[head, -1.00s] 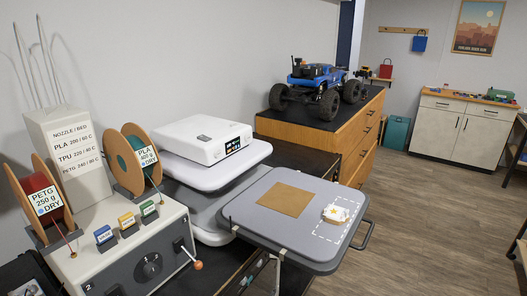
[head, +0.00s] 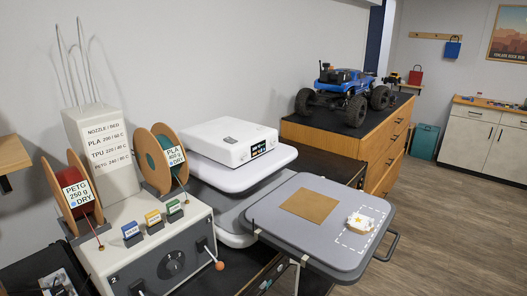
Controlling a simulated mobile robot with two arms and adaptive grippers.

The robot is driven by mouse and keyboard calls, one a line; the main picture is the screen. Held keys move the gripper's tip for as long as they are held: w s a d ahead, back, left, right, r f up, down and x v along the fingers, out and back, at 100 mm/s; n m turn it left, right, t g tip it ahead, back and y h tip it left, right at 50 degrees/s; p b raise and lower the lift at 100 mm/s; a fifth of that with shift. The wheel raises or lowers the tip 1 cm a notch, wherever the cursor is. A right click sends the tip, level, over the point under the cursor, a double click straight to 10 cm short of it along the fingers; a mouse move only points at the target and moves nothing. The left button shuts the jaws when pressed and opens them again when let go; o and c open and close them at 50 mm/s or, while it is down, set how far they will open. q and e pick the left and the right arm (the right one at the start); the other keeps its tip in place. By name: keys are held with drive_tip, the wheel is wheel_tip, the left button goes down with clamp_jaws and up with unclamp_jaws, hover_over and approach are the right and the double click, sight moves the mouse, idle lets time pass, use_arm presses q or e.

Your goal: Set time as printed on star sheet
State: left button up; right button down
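A small white piece with a yellow star (head: 360,222) lies inside a dashed white outline on the grey tray table (head: 335,248). It could be the star sheet; any print on it is too small to read. A white box with a small lit display (head: 262,149) stands on the white stacked unit behind. A grey and white machine (head: 130,255) at the front left has a dark round dial (head: 172,264) and a lever with an orange knob (head: 219,265). The dial's markings cannot be read. Neither of my grippers is in view.
Two filament spools (head: 73,193) (head: 165,160) stand on the machine, with blue, yellow and green blocks (head: 153,218) before them. A brown square (head: 309,205) lies on the tray. A blue crawler (head: 345,92) stands on the wooden cabinet (head: 370,150). The floor at right is clear.

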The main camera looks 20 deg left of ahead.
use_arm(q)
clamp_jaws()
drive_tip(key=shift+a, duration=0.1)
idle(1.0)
